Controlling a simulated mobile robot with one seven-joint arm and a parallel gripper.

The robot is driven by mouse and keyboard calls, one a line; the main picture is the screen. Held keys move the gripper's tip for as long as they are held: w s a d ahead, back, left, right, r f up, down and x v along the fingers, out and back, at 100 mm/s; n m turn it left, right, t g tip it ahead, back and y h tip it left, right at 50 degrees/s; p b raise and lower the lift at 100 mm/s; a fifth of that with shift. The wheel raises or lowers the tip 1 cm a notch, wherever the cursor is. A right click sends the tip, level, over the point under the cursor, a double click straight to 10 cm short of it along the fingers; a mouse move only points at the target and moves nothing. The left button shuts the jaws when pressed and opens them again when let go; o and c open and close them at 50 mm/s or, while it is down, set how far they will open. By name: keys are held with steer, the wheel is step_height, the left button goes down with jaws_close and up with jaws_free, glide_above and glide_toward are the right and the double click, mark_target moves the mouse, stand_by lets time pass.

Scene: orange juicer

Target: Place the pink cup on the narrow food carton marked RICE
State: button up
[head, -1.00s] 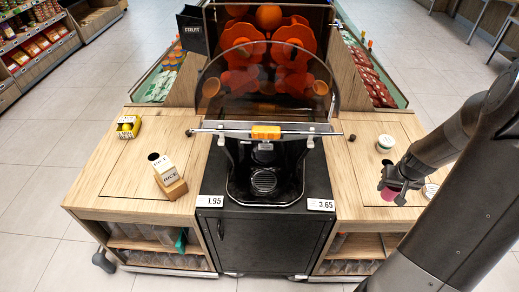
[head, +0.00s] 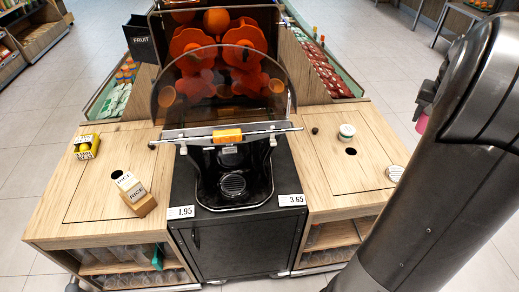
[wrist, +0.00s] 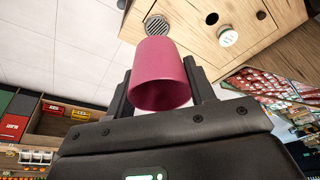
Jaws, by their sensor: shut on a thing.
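The pink cup (wrist: 160,75) is held between the two fingers of my gripper (wrist: 160,88) in the wrist view, its open rim towards the camera. In the head view, a small part of the pink cup (head: 422,123) shows at the right, beside my dark arm, off the right counter's edge. My gripper (head: 427,100) there is mostly hidden behind my arm. The narrow carton marked RICE (head: 130,187), white above and tan below, stands on the left counter, far from my gripper. Nothing is seen on top of it.
The black juicer (head: 232,185) with its clear guard stands between the left counter (head: 90,205) and right counter (head: 330,165). A yellow box (head: 86,146) is at the left back. Two round lids (head: 347,131) (head: 395,173) are on the right counter.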

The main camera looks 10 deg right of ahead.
steer(key=s+a+n+y, duration=0.2)
steer(key=a+n, duration=0.5)
steer(key=a, duration=3.3)
steer(key=w+a+r+n+y, duration=0.1)
steer(key=a+r+n, duration=0.35)
steer(key=a, duration=0.75)
steer(key=a+r+n, duration=0.2)
steer(key=a+r, duration=0.5)
steer(key=a, duration=0.6)
steer(key=w+a+r+n+y, duration=0.1)
steer(key=a+r+n, duration=0.3)
steer(key=a, duration=0.8)
glide_above(123, 179)
steer(key=d, duration=0.1)
steer(key=shift+n+g, duration=0.3)
steer(key=shift+n, duration=0.15)
steer(key=f, duration=3.1)
steer(key=shift+s+f, duration=0.15)
steer(key=shift+s, duration=0.1)
steer(key=shift+y, duration=0.3)
steer(key=shift+f, duration=2.65)
steer(key=shift+f, duration=0.1)
